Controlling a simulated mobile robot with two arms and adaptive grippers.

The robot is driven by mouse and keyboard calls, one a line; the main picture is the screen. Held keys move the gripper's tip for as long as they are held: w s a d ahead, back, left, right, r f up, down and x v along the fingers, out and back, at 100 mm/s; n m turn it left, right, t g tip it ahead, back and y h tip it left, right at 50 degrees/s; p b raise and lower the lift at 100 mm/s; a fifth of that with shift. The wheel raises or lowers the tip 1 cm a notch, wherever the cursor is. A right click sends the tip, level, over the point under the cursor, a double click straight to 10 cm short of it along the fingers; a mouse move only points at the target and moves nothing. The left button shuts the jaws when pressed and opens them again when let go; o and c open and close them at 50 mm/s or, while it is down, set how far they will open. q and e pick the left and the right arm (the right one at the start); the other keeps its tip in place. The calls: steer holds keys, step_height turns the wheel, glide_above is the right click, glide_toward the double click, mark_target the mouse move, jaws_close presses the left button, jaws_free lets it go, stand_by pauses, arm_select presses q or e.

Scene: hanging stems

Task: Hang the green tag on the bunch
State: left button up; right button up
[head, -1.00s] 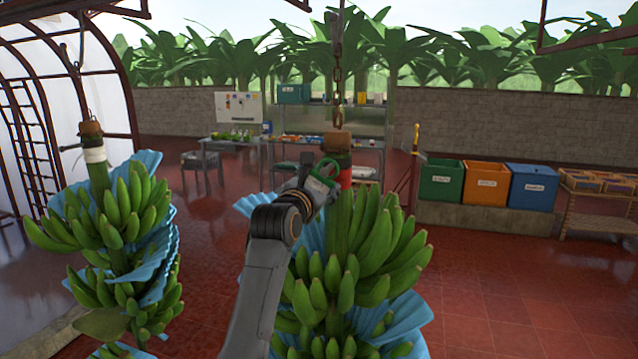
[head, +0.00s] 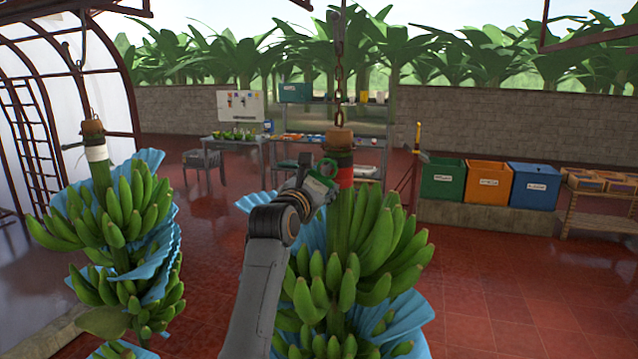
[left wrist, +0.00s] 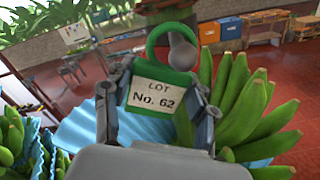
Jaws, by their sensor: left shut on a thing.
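The green tag (left wrist: 155,93) has a white label reading "LOT No. 62" and an open ring at its top. My left gripper (left wrist: 160,108) is shut on the tag, with one finger on each side of it. In the head view, my left gripper (head: 312,190) holds the tag (head: 324,176) just left of the near bunch's stem (head: 340,215), close to a red band (head: 345,177). The ring stands upright; I cannot tell whether it touches the stem. The near bunch (head: 375,250) hangs from a chain. My right gripper is not in view.
A second bunch (head: 120,215) with a white band hangs at the left. Blue sheets (head: 405,315) stick out between the bananas. Green, orange and blue bins (head: 534,186) stand at the back right. The floor on the right is clear.

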arm_select(q)
steer(key=o, duration=1)
steer(key=shift+a, duration=0.1)
steer(key=shift+c, duration=0.2)
